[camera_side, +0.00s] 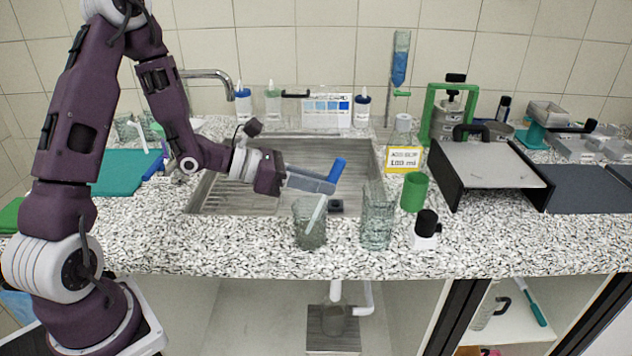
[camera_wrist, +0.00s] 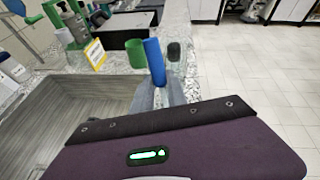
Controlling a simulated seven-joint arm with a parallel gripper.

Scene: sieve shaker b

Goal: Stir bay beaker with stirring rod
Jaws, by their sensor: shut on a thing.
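My gripper (camera_side: 312,181) is shut on a stirring rod with a blue grip (camera_side: 337,170); the grip also stands up between the fingers in the wrist view (camera_wrist: 154,60). The rod is tilted, and its pale shaft (camera_side: 317,214) runs down below the fingers. Its lower end appears inside the left glass beaker (camera_side: 299,232), near the counter's front edge. A second, taller glass beaker (camera_side: 377,225) stands to its right. Both look clear and greenish. I cannot tell which one is the bay beaker, or whether the rod touches the glass.
The sink (camera_side: 225,195) lies behind the beakers. A green cup (camera_side: 413,192), a black-capped bottle (camera_side: 426,230) and a yellow-edged sign (camera_side: 405,160) stand to the right. A grey-topped black stand (camera_side: 487,164) is farther right. The counter's front strip is mostly clear.

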